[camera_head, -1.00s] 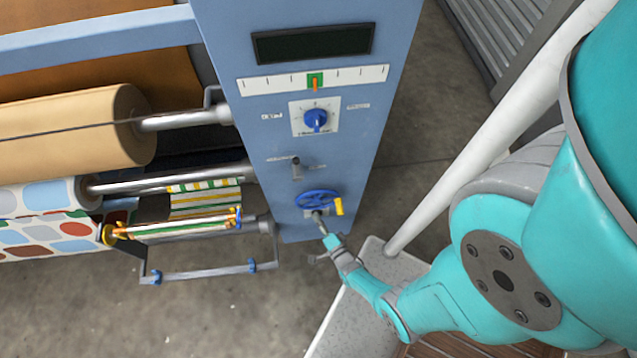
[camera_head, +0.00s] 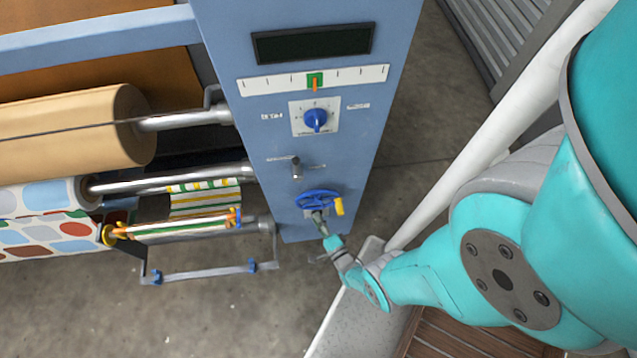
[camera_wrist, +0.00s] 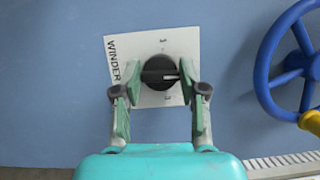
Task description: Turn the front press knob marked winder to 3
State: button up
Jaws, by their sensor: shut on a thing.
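The winder knob (camera_wrist: 159,72) is a round black knob on a white plate (camera_wrist: 114,47) marked WINDER, which appears turned sideways in the wrist view. Its pale pointer line lies toward the right of the picture. The plate's small marks above and below the knob are too small to read surely. My gripper (camera_wrist: 159,80) is shut on the knob, one finger on each side. In the head view my gripper (camera_head: 319,219) reaches the lower blue panel just under the handwheel, and the knob is mostly hidden there.
A blue handwheel (camera_head: 318,200) with a yellow handle sits close beside the knob. Above it on the panel (camera_head: 350,185) are a small lever (camera_head: 297,168), a blue knob (camera_head: 316,119), a scale (camera_head: 355,78) and a dark display (camera_head: 312,43). Rollers with fabric stand left.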

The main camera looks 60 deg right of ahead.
jog(key=shift+d, duration=0.1)
dwell(0.7)
jog(key=o, duration=1.1)
jog(key=shift+o, duration=0.2)
jog(key=v, duration=0.7)
jog(key=shift+s+a, duration=0.2)
jog(key=shift+s, duration=0.05)
jog(key=shift+c, duration=0.4)
